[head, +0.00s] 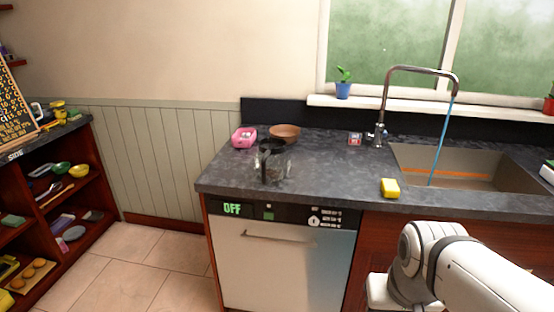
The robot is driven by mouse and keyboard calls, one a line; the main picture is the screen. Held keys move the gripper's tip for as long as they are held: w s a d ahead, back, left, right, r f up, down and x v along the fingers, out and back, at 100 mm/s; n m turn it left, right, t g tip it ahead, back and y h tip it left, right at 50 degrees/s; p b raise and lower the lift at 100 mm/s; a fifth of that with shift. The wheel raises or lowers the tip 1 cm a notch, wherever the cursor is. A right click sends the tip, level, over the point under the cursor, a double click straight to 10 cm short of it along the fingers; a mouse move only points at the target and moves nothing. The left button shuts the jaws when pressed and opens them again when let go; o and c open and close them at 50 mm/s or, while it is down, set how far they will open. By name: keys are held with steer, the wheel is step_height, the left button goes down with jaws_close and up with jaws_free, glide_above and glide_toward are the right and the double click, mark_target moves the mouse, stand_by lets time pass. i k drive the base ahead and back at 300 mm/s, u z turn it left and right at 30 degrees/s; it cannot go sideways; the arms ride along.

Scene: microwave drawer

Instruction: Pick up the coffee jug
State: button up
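The coffee jug (275,167) appears to be the clear glass vessel with a black handle and dark top. It stands upright on the dark grey counter (330,176), left of the sink and above the dishwasher. Its handle faces toward me. My white arm comes in at the lower right, in front of the cabinet and well to the right of the jug. My gripper is not visible, so its fingers cannot be seen. Nothing is seen touching the jug.
The dishwasher (280,260) is shut. Open floor (160,270) lies left, beside shelves.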

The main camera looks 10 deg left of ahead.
mark_target(272, 160)
steer(key=z, duration=0.05)
steer(key=i, duration=1)
steer(key=u, duration=0.1)
